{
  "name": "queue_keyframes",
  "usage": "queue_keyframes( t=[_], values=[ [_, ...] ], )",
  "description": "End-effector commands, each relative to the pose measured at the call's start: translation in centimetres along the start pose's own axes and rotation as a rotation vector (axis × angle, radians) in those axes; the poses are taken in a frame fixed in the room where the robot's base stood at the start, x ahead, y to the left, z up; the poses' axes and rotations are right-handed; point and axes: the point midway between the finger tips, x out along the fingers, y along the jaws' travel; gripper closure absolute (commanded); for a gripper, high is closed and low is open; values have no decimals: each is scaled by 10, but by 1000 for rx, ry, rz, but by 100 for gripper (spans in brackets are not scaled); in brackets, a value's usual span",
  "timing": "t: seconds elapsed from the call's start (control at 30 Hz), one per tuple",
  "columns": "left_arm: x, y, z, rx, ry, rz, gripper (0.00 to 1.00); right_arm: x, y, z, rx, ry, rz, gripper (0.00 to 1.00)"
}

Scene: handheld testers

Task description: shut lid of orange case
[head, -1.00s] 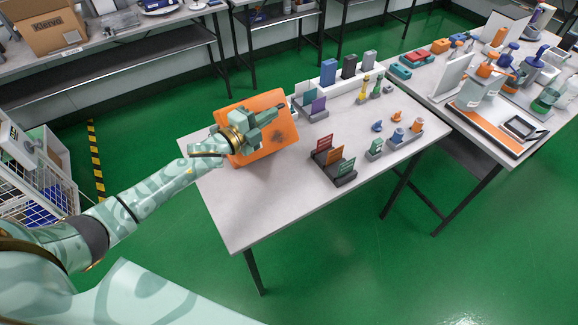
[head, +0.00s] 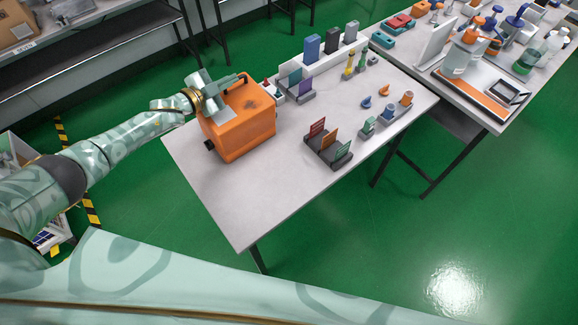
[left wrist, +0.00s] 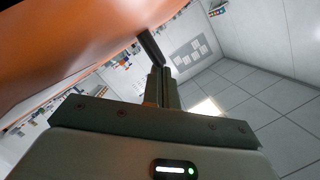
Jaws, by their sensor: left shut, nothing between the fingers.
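The orange case (head: 245,140) stands on the near left part of the grey table. I cannot tell whether a small gap remains under the lid. My left gripper (head: 222,84) is shut and empty at the far left edge of the lid, beside a dark handle-like bar. In the left wrist view, the shut fingers (left wrist: 160,85) show close to the orange surface of the case (left wrist: 70,45); contact is unclear. My right gripper is not in view.
A card holder (head: 328,148) with coloured cards stands right of the case. Another holder (head: 298,88) is close behind it. Small coloured parts (head: 388,108) stand farther right. The table's near part is clear.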

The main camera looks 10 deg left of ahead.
Motion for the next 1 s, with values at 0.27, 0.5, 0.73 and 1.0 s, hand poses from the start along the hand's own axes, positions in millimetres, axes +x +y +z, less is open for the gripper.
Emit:
queue_keyframes(
  t=[0.27,0.5,0.73,1.0],
  values=[
    [2,1,9,0,0,0,100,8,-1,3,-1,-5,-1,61],
    [2,1,10,2,-1,0,100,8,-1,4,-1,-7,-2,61],
    [2,1,10,2,-2,0,100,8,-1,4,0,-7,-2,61],
    [-4,-2,10,3,-2,1,100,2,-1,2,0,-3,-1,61]
  ],
)
